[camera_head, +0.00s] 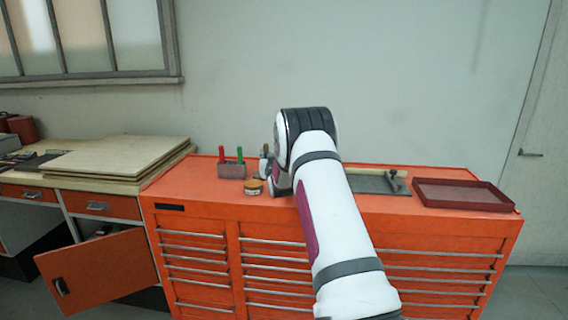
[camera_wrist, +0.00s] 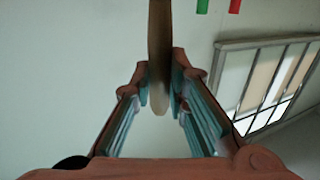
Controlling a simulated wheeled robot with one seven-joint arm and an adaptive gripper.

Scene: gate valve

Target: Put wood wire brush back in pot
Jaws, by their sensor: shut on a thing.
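In the wrist view my gripper (camera_wrist: 160,88) is shut on a long brown wooden piece (camera_wrist: 159,40), which looks like the handle of the wood wire brush. It runs between both fingers and out of the top of the picture; no bristles show. In the head view my gripper (camera_head: 266,168) is mostly hidden behind my arm, just right of a grey pot-like holder (camera_head: 231,171). The holder stands on the orange cabinet with a red-handled tool (camera_head: 222,154) and a green-handled tool (camera_head: 240,155) upright in it.
A small round tin (camera_head: 253,187) stands on the orange cabinet (camera_head: 430,230) in front of my gripper. To the right lie a grey plate with a tool (camera_head: 375,182) and an empty dark red tray (camera_head: 462,194). Wooden boards (camera_head: 115,157) lie on the left bench; its door is open.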

